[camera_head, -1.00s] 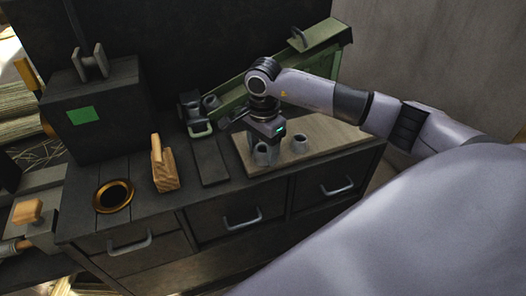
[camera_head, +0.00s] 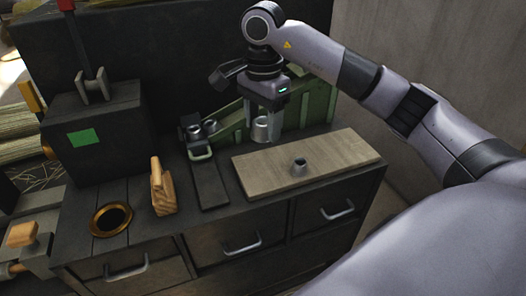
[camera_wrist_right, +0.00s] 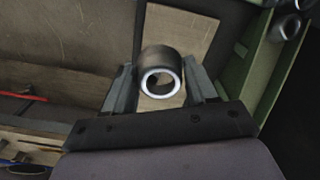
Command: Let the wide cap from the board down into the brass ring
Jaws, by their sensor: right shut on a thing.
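My right gripper (camera_head: 266,126) is shut on the wide cap (camera_head: 260,131), a grey metal cylinder, and holds it in the air above the back of the board. In the right wrist view the cap (camera_wrist_right: 161,72) sits between the two fingers, its open bright-rimmed end facing the camera. The pale board (camera_head: 262,172) lies on the bench, with a smaller tapered cap (camera_head: 299,168) standing on it. The brass ring (camera_head: 128,213) lies around a dark round opening in the bench top at the left, well apart from the gripper. My left gripper is not in view.
A wooden block with an upright piece (camera_head: 162,190) stands between ring and board, beside a flat dark plate (camera_head: 208,184). A green trough (camera_head: 313,105) and metal fittings (camera_head: 196,132) are behind. A dark box with a green patch (camera_head: 84,138) stands at the back left.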

